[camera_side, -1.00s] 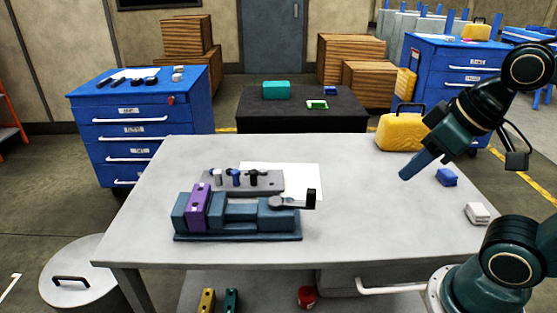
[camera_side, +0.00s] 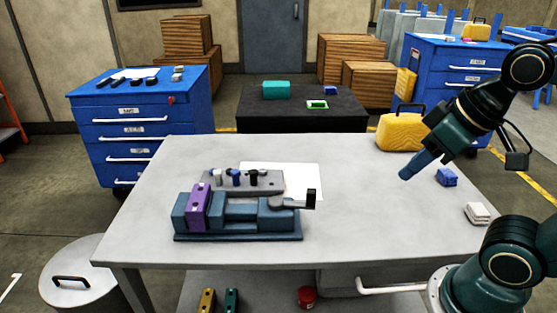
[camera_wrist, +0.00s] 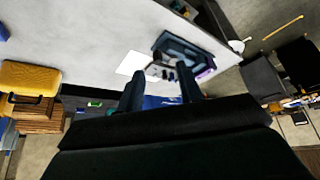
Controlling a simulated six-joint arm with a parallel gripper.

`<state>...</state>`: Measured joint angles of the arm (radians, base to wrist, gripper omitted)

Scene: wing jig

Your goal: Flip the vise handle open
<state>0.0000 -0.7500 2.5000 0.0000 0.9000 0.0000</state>
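The blue-grey vise (camera_side: 250,236) sits on the grey table, with a purple block (camera_side: 199,208) at its left jaw. Its handle (camera_side: 292,202) is a grey lever at the right end, reaching right to an upright black grip (camera_side: 311,198). My gripper (camera_side: 407,174) is above the table, well to the right of the vise and apart from it. In the wrist view the fingers of my gripper (camera_wrist: 160,88) stand apart with nothing held between them. The vise (camera_wrist: 183,45) shows beyond them, small and seen at an angle; its handle is too small to make out clearly.
A grey rack (camera_side: 270,184) with several small parts stands behind the vise, beside a white sheet (camera_side: 303,178). A yellow case (camera_side: 400,133), a blue block (camera_side: 447,177) and a white block (camera_side: 477,213) are on the right. The table between vise and gripper is clear.

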